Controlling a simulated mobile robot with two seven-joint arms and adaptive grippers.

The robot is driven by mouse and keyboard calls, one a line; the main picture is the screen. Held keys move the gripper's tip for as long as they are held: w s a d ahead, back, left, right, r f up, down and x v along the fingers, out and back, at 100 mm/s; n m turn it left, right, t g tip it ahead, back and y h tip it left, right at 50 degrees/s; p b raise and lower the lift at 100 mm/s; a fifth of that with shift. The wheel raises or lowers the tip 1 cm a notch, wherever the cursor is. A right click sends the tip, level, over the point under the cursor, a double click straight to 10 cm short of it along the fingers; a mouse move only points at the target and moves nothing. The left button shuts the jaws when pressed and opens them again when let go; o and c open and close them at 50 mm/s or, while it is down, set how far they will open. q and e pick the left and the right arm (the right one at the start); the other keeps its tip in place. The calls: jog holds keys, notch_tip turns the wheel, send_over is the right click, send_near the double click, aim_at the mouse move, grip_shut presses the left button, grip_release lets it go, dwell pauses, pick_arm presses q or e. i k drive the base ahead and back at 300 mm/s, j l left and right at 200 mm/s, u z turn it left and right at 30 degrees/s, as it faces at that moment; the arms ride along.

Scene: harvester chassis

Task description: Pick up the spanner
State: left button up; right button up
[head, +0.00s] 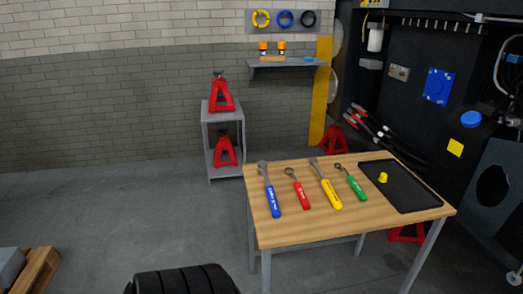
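Several hand tools lie apart from each other in a row on the wooden table (310,228), heads towards the far edge. They are a blue-handled tool (270,193), a red-handled tool (298,190), a yellow-handled tool (327,186) and a green-handled tool (352,184). All have grey metal heads and look like spanners or ratchets; I cannot tell which one is the spanner meant. Neither of my grippers is in view, and nothing covers the tools.
A black tray (405,193) with a small yellow piece (383,177) takes the table's right side. A black ribbed tyre-like object (180,281) is at the bottom. A grey stand (225,134) holds red jack stands (222,97).

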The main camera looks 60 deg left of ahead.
aim_at(305, 204)
jog(key=u, duration=1.8)
jog(key=z, duration=2.25)
jog(key=u, duration=2.25)
jog(key=i+j+z, duration=0.25)
jog(key=j, duration=0.3)
jog(key=i+j+z, duration=0.1)
jog(key=i+j, duration=0.1)
jog(key=j, duration=0.1)
